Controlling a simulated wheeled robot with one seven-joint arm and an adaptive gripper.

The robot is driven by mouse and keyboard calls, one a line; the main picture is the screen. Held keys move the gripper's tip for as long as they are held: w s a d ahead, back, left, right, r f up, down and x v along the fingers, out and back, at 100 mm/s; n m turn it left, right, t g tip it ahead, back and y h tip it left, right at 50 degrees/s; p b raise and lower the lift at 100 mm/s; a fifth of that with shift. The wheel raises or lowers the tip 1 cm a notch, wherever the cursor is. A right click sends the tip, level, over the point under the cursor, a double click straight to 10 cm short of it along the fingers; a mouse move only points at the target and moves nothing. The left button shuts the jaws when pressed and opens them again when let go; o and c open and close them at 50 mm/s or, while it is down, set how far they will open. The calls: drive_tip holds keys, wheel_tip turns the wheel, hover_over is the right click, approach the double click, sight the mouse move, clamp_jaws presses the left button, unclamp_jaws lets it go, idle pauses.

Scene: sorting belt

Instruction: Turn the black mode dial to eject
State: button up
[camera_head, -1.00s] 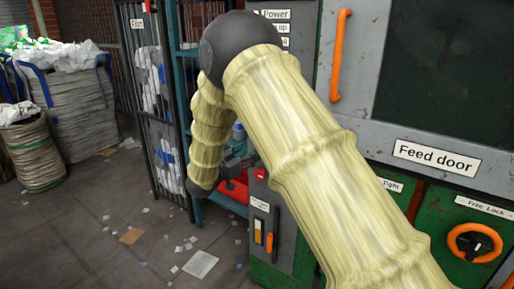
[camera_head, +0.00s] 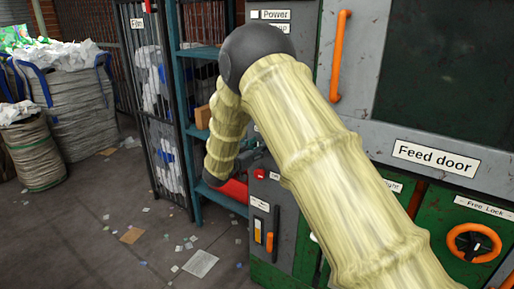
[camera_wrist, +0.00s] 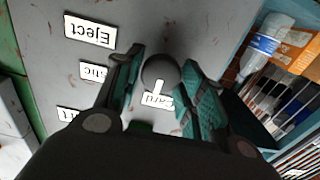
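The black mode dial (camera_wrist: 160,73) is a round dark knob with a white pointer mark, on a grey panel in the wrist view. The mark points down in the picture, toward a partly hidden white label (camera_wrist: 157,100). The Eject label (camera_wrist: 90,30) is upside down at the upper left. My gripper (camera_wrist: 162,62) is open, with one green-padded finger on each side of the dial. I cannot tell whether the pads touch it. In the head view my arm hides the dial and gripper.
A shelf with a bottle (camera_wrist: 264,40) stands close on the right in the wrist view. In the head view, an orange handle (camera_head: 340,55), a Feed door label (camera_head: 435,158) and an orange-ringed lock knob (camera_head: 474,243) are on the machine. Open floor (camera_head: 90,240) lies left.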

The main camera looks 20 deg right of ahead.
drive_tip(key=c, duration=0.4)
drive_tip(key=shift+f+m+b, duration=0.1)
drive_tip(key=shift+m+b, duration=0.2)
drive_tip(key=shift+m, duration=0.1)
drive_tip(key=m+b, duration=0.5)
drive_tip(key=m, duration=0.1)
drive_tip(key=m+b, duration=0.5)
drive_tip(key=m, duration=0.1)
drive_tip(key=m+b, duration=0.6)
drive_tip(key=m, duration=0.1)
drive_tip(key=shift+s+d+f, duration=0.15)
drive_tip(key=shift+s+f, duration=0.05)
drive_tip(key=shift+f, duration=0.15)
